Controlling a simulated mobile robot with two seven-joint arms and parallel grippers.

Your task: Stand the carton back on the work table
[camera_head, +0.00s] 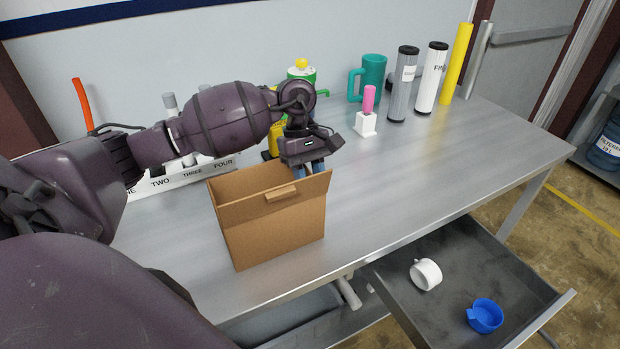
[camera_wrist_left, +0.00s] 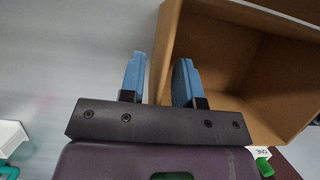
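The brown open-topped carton (camera_head: 275,230) stands upright on the grey work table (camera_head: 400,185), close to its front edge. A small tan tab (camera_head: 281,193) is on its near wall. My left gripper (camera_head: 311,167) points down at the carton's back right rim. In the left wrist view, the left gripper's blue fingers (camera_wrist_left: 160,80) are apart, with the carton's wall edge (camera_wrist_left: 163,45) between them. One finger is over the outside and one over the inside. A gap shows beside the wall. The carton's visible inside is empty. My right gripper is not in view.
A white block with a pink peg (camera_head: 367,110), a teal mug (camera_head: 372,75) and several tubes (camera_head: 403,85) stand behind, to the right. A numbered white rack (camera_head: 185,177) is behind left. An open drawer (camera_head: 450,270) below holds a white mug (camera_head: 426,274) and blue cup (camera_head: 486,316).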

